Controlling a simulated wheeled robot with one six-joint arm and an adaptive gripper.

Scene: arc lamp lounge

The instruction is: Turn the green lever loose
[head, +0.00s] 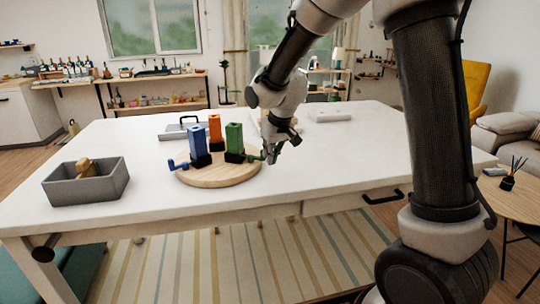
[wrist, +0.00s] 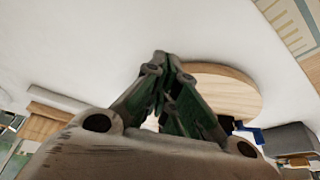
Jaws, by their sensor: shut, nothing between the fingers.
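A green block (head: 234,138) stands upright in a dark base on a round wooden board (head: 215,178). The green lever (head: 255,158) sticks out to the right from its base. My gripper (head: 270,158) is beside the lever's right end, fingers pointing down; I cannot tell whether they touch it. In the wrist view my gripper (wrist: 165,62) is shut and empty, with the board (wrist: 228,90) behind it. The green lever cannot be made out there. A blue block (head: 198,143) with a blue lever (head: 178,165) and an orange block (head: 215,130) stand to the left.
A grey bin (head: 86,182) with a wooden piece (head: 85,168) stands at the left of the white table (head: 330,165). A grey tray with a handle (head: 182,129) lies behind the board. A pale box (head: 330,116) is at the back right.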

